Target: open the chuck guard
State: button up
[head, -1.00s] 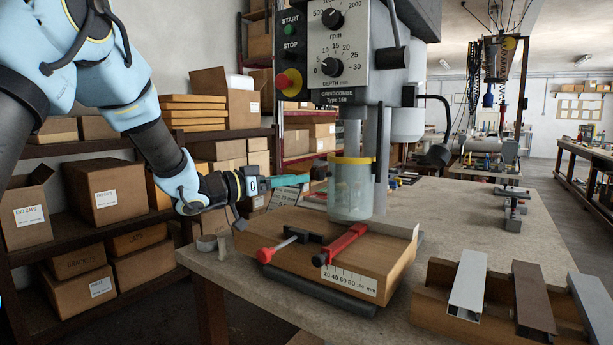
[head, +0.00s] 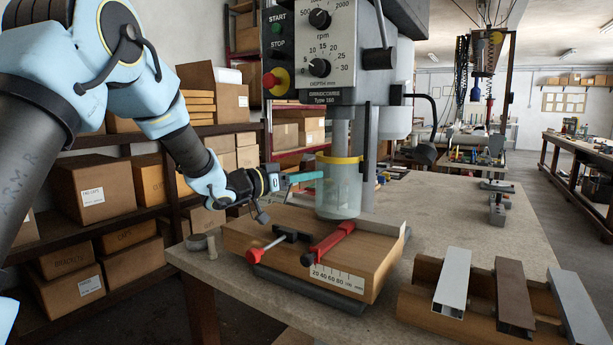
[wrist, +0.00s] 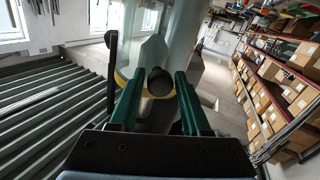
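The chuck guard (head: 338,193) is a clear cylinder with a yellow ring (head: 340,159) at its top, hanging below the drill head. It looks shut around the chuck area. My gripper (head: 318,176) reaches in from the left, its teal fingers level with the guard's upper part and overlapping its left edge. In the wrist view my gripper (wrist: 160,80) has its two fingers apart, with a dark round knob (wrist: 160,83) between them and gaps visible at its sides. Part of the yellow ring (wrist: 122,78) shows behind the fingers. Contact with the guard cannot be told.
A wooden block with red-handled clamps (head: 328,244) lies below the guard. The drill's control panel (head: 318,50) is above. Metal profiles (head: 454,282) rest on a wooden rack at the front right. Shelves with cardboard boxes (head: 92,190) stand at left.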

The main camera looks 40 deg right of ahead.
grip_shut()
dwell(1.1)
